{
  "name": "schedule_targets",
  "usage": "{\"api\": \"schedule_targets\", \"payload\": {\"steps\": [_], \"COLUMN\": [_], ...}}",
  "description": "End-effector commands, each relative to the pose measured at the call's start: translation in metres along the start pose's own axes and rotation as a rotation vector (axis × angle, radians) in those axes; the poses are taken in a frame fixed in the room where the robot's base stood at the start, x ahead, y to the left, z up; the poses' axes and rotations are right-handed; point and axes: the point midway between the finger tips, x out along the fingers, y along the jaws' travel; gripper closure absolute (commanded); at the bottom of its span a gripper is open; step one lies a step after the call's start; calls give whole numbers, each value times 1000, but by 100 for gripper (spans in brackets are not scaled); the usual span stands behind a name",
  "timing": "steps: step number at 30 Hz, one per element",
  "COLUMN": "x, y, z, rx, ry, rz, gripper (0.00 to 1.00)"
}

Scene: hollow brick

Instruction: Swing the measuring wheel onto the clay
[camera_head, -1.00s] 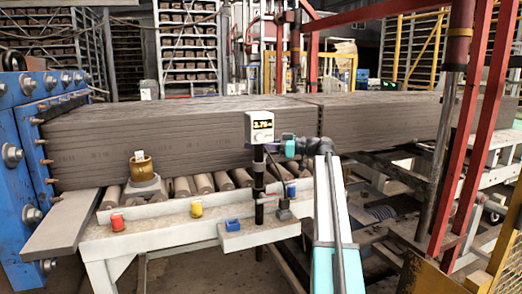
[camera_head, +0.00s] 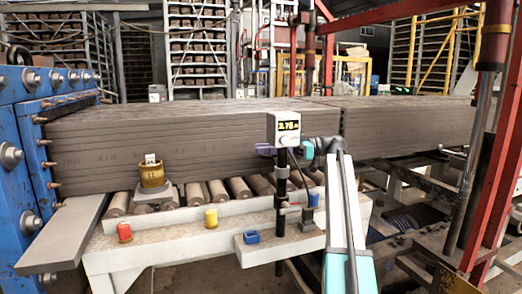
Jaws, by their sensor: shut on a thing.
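The grey-brown clay column (camera_head: 150,145) runs across the roller bed, with a vertical gap near the middle right. In front of it a black post (camera_head: 281,215) carries a white display box (camera_head: 284,128) with a lit yellow reading. A small purple part (camera_head: 265,150) sticks out left of the post, just below the display; it seems to belong to the measuring wheel. My gripper (camera_head: 300,151), with a teal part at its end, comes in from the right at that height. It is shut there; the post and display partly hide its hold. Whether the wheel touches the clay is hidden.
A blue machine frame (camera_head: 50,130) stands at the left. A red steel frame (camera_head: 495,150) stands at the right.

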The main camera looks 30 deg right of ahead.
Motion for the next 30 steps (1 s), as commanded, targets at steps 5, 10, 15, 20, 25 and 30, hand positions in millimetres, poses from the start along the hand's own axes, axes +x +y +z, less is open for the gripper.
{"api": "schedule_targets", "payload": {"steps": [5, 10, 15, 20, 25, 30], "x": [8, 15, 18, 19, 16, 6], "y": [-2, -2, -2, -1, 0, 4], "z": [2, 2, 2, 1, 1, 1], "rx": [2, 2, 1, 1, 1, 1], "ry": [-5, -5, -4, -3, -2, -2], "rz": [-18, -26, -28, -27, -27, -28], "gripper": [100, 69, 57, 57, 57, 57]}}
